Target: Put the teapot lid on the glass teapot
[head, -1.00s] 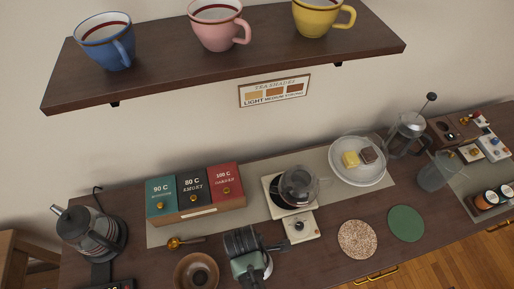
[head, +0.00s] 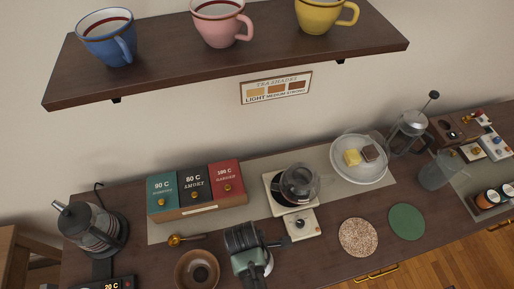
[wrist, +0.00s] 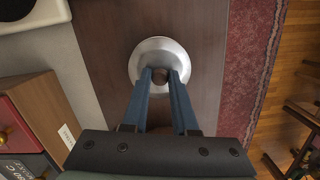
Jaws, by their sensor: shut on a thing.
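The teapot lid (wrist: 160,46) is a pale, shiny round disc with a brown knob. My gripper (wrist: 161,76) is shut on the knob, its two blue fingers on either side. The lid is over the dark counter; I cannot tell whether it touches it. In the head view my wrist hides most of the lid, and only a pale edge shows beside it. The glass teapot (head: 300,183) stands on a white stand behind and to the right of my gripper. Its top appears uncovered.
A box of tea drawers (head: 197,190) is left of the teapot. A brown bowl (head: 197,270) and a scoop (head: 178,239) lie left of my gripper. A plate (head: 359,173), a cork coaster (head: 358,237) and a green coaster (head: 407,222) are to the right. A shelf (head: 230,65) with cups hangs above.

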